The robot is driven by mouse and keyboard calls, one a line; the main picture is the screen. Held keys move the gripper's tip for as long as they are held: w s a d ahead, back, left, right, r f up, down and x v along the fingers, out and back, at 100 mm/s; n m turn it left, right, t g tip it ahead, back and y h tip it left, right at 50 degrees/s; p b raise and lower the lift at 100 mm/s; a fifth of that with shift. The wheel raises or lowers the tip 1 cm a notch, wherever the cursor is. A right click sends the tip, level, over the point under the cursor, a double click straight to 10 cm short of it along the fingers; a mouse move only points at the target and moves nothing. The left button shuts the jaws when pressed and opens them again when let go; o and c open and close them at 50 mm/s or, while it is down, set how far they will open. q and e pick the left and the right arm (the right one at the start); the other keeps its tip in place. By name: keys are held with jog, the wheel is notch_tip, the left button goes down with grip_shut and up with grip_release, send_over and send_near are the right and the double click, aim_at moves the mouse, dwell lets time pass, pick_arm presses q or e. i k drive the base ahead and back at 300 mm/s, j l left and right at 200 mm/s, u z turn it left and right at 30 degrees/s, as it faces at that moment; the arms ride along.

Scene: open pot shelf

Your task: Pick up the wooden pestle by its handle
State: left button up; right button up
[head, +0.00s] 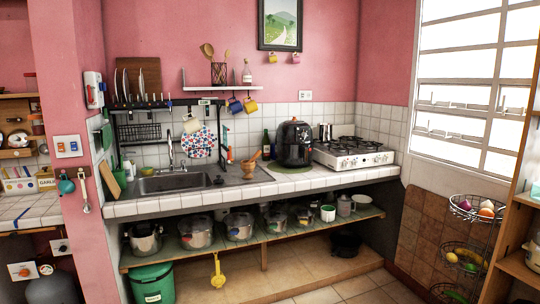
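A small wooden mortar (249,171) stands on the counter in the head view, between the sink and the black air fryer. The wooden pestle (257,155) leans in it, tilted up to the right, with its handle sticking out above the rim. Its lower end is hidden inside the mortar. Neither of my grippers is in view.
A metal sink (172,183) lies left of the mortar, and a black air fryer (294,144) stands close on its right. A white gas stove (353,153) is farther right. Below, an open shelf (290,236) holds several pots. The floor in front is mostly clear.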

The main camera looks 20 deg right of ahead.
aim_at(258, 153)
jog(key=i+l+z, duration=0.1)
jog(key=i, duration=0.35)
jog(key=i+l+z, duration=0.1)
jog(key=i+l, duration=0.15)
jog(key=i, duration=0.25)
jog(key=i+l+z, duration=0.1)
jog(key=i, duration=0.35)
jog(key=i+l, duration=0.25)
jog(key=i, duration=0.15)
jog(key=i+l, duration=0.2)
jog(key=i, duration=0.2)
